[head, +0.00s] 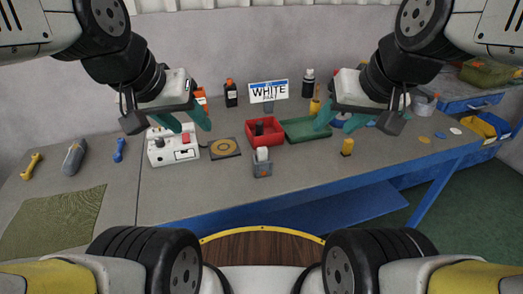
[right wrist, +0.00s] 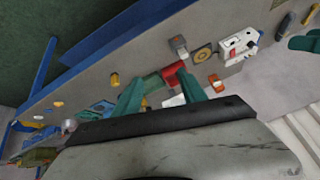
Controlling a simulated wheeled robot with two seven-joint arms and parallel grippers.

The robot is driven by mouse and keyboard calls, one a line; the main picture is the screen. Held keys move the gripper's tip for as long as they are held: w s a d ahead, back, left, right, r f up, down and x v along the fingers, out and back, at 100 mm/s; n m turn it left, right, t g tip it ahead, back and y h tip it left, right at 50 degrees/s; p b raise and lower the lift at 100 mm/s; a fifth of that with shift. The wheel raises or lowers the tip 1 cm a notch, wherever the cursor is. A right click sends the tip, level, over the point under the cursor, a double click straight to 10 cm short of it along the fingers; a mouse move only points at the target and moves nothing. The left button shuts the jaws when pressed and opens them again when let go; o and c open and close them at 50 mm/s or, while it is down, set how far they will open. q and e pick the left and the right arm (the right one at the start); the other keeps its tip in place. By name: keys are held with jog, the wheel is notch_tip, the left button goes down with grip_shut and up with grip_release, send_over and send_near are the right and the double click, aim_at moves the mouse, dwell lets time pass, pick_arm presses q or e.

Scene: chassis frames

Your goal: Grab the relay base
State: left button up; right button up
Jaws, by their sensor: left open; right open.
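A small grey block (head: 262,169) with a white piece on top stands near the table's front edge, in front of the red bin. It looks most like the relay base, but I cannot be certain. In the right wrist view it shows small near the top centre (right wrist: 181,52). My left gripper (head: 188,121) is open and empty above the white box with a red part, left of the block. My right gripper (head: 340,120) is open and empty above the right side of the green tray. Its spread fingers also show in the right wrist view (right wrist: 160,92). Neither gripper touches the block.
The white box (head: 165,155) and a dark square pad with a yellow ring (head: 225,148) lie left of the block. The red bin (head: 278,135), green tray (head: 300,128) and a yellow cylinder (head: 347,147) are behind or right. A white sign (head: 268,91) stands behind.

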jog(key=shift+o, duration=0.4)
jog(key=o, duration=0.4)
jog(key=shift+w, duration=0.1)
jog(key=shift+c, duration=0.2)
jog(key=shift+o, duration=1)
jog(key=shift+w+a, duration=0.15)
jog(key=shift+w, duration=0.2)
jog(key=n+g+h, duration=0.2)
jog(key=g, duration=0.4)
send_over(262, 160)
jog(key=w, duration=0.1)
jog(key=f, duration=1.8)
jog(key=shift+w+d+f, duration=0.15)
jog(key=shift+d+f, duration=0.15)
jog(key=shift+d, duration=0.05)
jog(key=shift+a+f, duration=0.15)
jog(key=shift+f, duration=1.9)
jog(key=shift+a+f, duration=0.15)
jog(key=shift+f, duration=1.85)
